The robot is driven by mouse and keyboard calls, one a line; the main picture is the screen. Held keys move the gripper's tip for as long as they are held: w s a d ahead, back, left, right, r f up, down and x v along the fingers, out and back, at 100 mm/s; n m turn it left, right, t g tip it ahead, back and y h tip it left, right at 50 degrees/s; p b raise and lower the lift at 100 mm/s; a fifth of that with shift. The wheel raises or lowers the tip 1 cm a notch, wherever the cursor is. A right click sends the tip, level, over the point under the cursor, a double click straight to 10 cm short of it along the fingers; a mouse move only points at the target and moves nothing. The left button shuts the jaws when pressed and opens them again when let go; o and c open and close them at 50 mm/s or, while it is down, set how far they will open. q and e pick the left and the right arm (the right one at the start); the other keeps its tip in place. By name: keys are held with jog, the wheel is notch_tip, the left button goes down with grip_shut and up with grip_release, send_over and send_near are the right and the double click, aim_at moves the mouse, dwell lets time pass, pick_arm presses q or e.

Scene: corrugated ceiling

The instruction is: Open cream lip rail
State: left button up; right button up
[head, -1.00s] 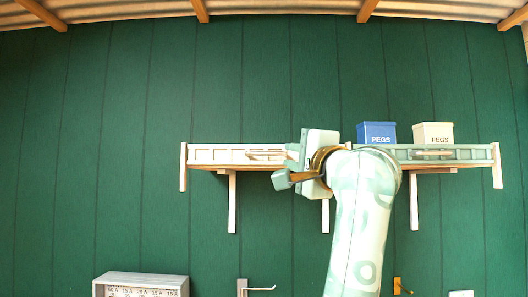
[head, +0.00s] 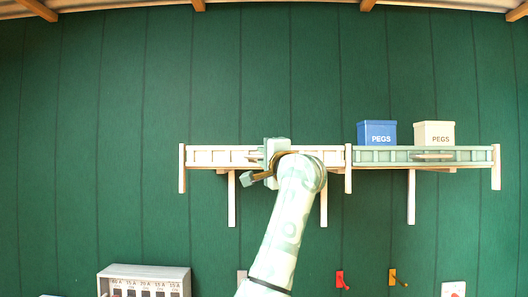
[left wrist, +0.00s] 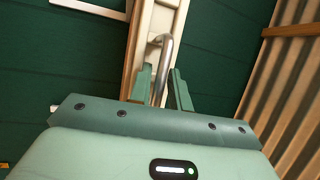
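The cream lip rail (head: 210,157) runs along the front of the left part of the wall shelf, level and in place. It also shows in the left wrist view (left wrist: 162,20), running up from behind the fingers. Its metal bar handle (left wrist: 166,52) sticks out toward me there. My left gripper (left wrist: 162,90) is open, with one green finger on each side of the handle and a gap visible between them. In the head view my left gripper (head: 258,163) is at the rail and hides most of the handle. My right gripper is not in view.
A green lip rail (head: 385,155) with its own handle fronts the right shelf part. A blue PEGS box (head: 377,133) and a cream PEGS box (head: 434,133) stand above it. Below are a breaker panel (head: 145,281), a red hook (head: 341,280) and a yellow hook (head: 397,277).

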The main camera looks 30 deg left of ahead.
pick_arm(q)
grip_shut()
notch_tip(320, 180, down, 6)
jog(key=b, duration=0.5)
jog(key=shift+f, duration=0.25)
grip_release()
jog(key=b+v, duration=0.5)
jog(key=v, duration=1.1)
jog(key=shift+d+b, duration=0.25)
jog(key=shift+b, duration=0.15)
